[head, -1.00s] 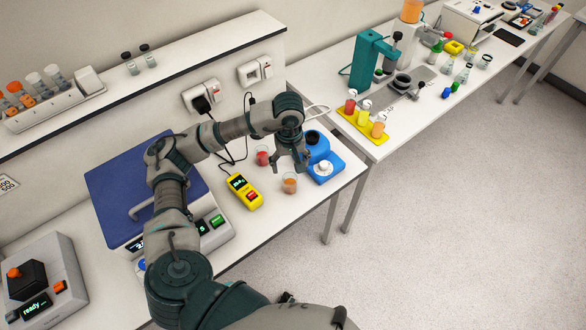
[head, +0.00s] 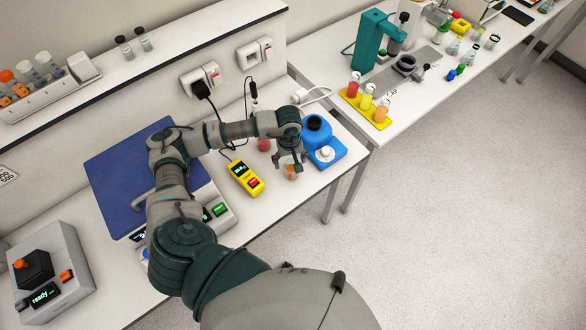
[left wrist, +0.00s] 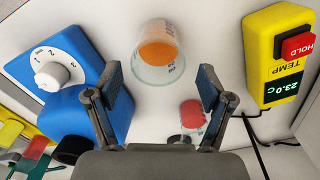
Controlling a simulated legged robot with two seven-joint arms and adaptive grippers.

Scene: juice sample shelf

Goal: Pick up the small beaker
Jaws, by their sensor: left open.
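A small clear beaker with orange liquid (head: 291,173) stands on the near bench beside the blue device. In the left wrist view the beaker (left wrist: 157,52) is just beyond the fingertips, roughly centred between them. My left gripper (head: 290,161) is open and empty above it, partly covering it in the head view; its two fingers show apart in the left wrist view (left wrist: 161,85). A second small vessel with red contents (head: 263,145) stands further back and shows between the fingers in the wrist view (left wrist: 193,115). My right gripper is out of view.
A blue device with a white dial (head: 326,153) is right of the beaker. A yellow thermometer (head: 245,178) lies to its left, with a black cable behind. The bench's front edge is close. A yellow rack (head: 364,108) stands on the other bench.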

